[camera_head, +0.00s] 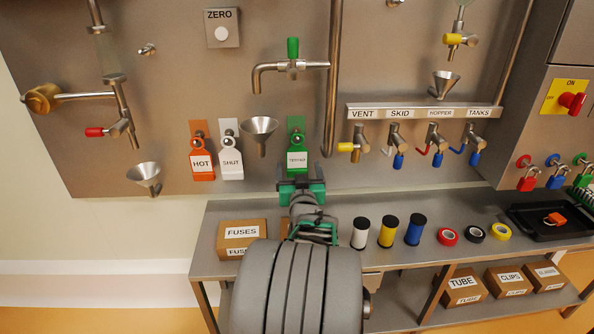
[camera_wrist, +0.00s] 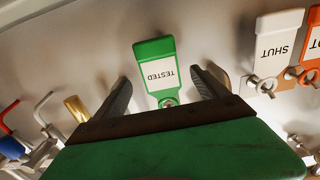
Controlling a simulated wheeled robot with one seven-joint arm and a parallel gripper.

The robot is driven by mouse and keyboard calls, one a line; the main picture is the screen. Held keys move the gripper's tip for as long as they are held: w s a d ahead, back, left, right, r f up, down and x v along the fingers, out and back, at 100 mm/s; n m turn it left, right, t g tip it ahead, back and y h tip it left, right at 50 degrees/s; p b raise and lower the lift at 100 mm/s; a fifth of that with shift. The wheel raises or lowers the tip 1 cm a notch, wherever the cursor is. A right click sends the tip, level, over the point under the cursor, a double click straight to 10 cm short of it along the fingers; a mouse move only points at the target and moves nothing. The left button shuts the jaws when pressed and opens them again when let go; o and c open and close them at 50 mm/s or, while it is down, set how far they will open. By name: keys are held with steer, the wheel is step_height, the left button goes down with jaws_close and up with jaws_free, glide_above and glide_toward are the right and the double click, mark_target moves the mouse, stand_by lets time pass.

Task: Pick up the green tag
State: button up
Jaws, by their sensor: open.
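The green tag (camera_head: 297,160) hangs on the steel wall panel, to the right of a funnel, with a white label. In the wrist view the green tag (camera_wrist: 155,70) shows its label "TESTED" upside down, and its hook end lies near my gripper's body. My gripper (camera_head: 302,188) is just below the tag in the head view. In the wrist view my gripper (camera_wrist: 162,85) is open, with one finger on each side of the tag and a gap on both sides. Nothing is held. The gripper's front hides the lower end of the tag's hook.
An orange "HOT" tag (camera_head: 202,165) and a white "SHUT" tag (camera_head: 231,163) hang to the left. A funnel (camera_head: 259,131) is close beside the green tag. A vertical pipe (camera_head: 331,95) and a yellow-handled valve (camera_head: 354,146) are to the right. Spools (camera_head: 388,230) stand on the shelf below.

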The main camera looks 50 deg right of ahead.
mark_target(297, 156)
steer(key=shift+x, duration=1.25)
steer(key=shift+c, duration=0.4)
steer(key=shift+a+f, duration=0.1)
steer(key=c, duration=1.4)
